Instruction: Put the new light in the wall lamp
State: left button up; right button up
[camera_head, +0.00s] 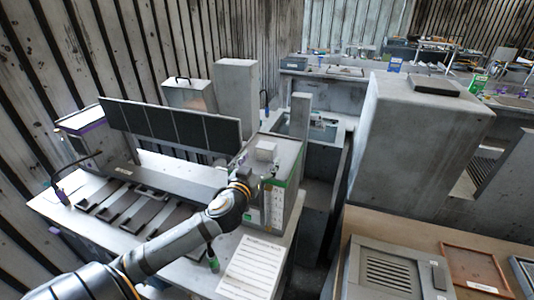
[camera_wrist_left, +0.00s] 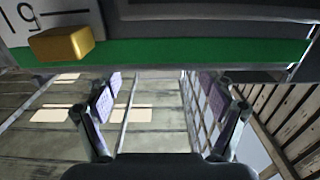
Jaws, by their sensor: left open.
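My left arm comes in from the lower left of the head view, and its gripper end (camera_head: 244,180) is at a grey box with a green edge (camera_head: 287,165). In the left wrist view my left gripper (camera_wrist_left: 160,95) is open, with nothing between its fingers. A green strip (camera_wrist_left: 200,52) on a grey housing crosses the view just beyond the fingertips. A small gold block (camera_wrist_left: 62,43) sits on this housing at upper left, apart from the fingers. I cannot make out which thing is the wall lamp or the new light. My right gripper is not in view.
A row of dark panels (camera_head: 170,122) stands behind the white bench (camera_head: 60,207). A printed sheet (camera_head: 252,265) lies on the bench near the arm. A tall grey cabinet (camera_head: 410,150) stands to the right, with a vented box (camera_head: 390,275) in front of it.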

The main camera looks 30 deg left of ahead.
aim_at(264, 151)
pick_arm(q)
jog(key=shift+w, duration=0.4)
jog(key=shift+w+a+r+p, duration=0.15)
jog(key=shift+w+r+p, duration=0.1)
jog(key=shift+r+p, duration=0.25)
jog(key=shift+w+a+r+p, duration=0.1)
jog(key=shift+w+r+p, duration=0.15)
jog(key=shift+r+p, duration=0.2)
jog(key=x, duration=0.1)
jog(key=p+x, duration=0.1)
jog(key=x, duration=0.1)
jog(key=shift+w+f, duration=0.3)
jog(key=shift+f, duration=0.1)
jog(key=shift+w+f, duration=0.1)
jog(key=shift+s, duration=0.3)
jog(key=c, duration=0.4)
jog(key=shift+w, duration=0.1)
jog(key=c, duration=1)
